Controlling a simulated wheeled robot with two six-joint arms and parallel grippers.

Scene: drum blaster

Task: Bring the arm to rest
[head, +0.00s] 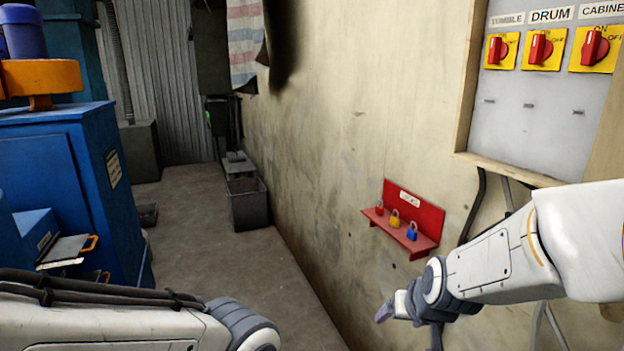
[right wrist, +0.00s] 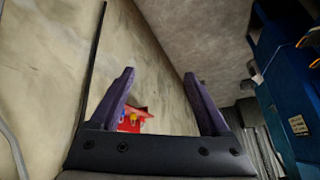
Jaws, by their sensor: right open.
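My right arm comes in from the right in the head view, in front of the wall. Its gripper (head: 384,312) points left and down, below the red lock shelf. In the right wrist view my right gripper (right wrist: 158,88) has its two purple fingers wide apart with nothing between them. My left arm crosses the lower left of the head view; its gripper is out of the picture.
A red shelf (head: 429,216) with red, yellow and blue padlocks hangs on the wall. A grey switch panel (head: 540,115) with red-handled switches is above right. A blue machine (head: 60,160) stands left. A grey bin (head: 248,208) stands by the wall. The floor between is clear.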

